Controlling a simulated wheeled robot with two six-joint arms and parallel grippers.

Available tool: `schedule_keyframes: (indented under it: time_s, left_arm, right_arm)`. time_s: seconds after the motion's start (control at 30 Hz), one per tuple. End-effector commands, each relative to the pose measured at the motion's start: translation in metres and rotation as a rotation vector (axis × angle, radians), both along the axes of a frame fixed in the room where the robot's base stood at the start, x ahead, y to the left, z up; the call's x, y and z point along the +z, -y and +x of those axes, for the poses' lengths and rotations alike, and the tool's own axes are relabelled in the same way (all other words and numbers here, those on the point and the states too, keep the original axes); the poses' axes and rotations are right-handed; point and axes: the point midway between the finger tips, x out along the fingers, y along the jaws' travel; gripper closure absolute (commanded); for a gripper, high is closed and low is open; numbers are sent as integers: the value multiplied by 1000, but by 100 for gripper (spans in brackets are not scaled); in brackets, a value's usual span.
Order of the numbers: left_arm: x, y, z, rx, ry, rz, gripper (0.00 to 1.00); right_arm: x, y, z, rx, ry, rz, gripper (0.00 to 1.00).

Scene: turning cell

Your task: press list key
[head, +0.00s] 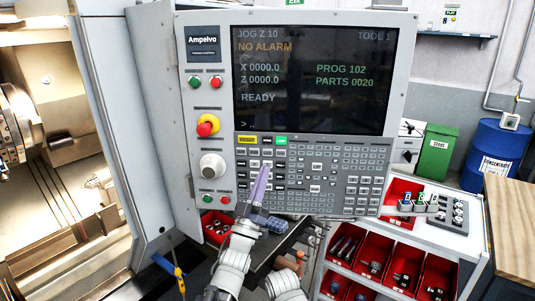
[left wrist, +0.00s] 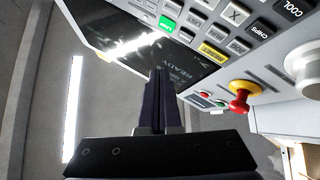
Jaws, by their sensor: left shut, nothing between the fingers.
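The control panel (head: 190,120) stands upright in front of me, with its screen (head: 315,80) above a grey keypad (head: 335,170). The screen reads JOG Z 10, NO ALARM and READY. My left gripper (head: 266,168) is shut and empty, its purple fingers pointing up over the left part of the keypad and covering some keys. In the left wrist view the shut fingertips (left wrist: 158,72) stand against the dark screen (left wrist: 165,55), beside the key rows. I cannot tell whether they touch the panel. My right gripper is not in view.
Left of the keypad are a red emergency button (head: 207,127), a round knob (head: 212,166) and small green and red buttons. A white cart with red bins (head: 410,265) stands at lower right. The open machine (head: 50,150) is at left.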

Motion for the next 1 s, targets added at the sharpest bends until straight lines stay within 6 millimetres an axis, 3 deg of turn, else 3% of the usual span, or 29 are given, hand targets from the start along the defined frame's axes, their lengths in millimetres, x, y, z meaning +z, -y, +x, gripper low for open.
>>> schedule_keyframes:
  time_s: [0.53, 1.0]
  left_arm:
    - [0, 8, 69, 0, 0, 0, 100]
    - [0, 8, 78, 0, 0, 0, 100]
  right_arm:
    - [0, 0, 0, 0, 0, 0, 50]
    - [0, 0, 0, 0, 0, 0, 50]
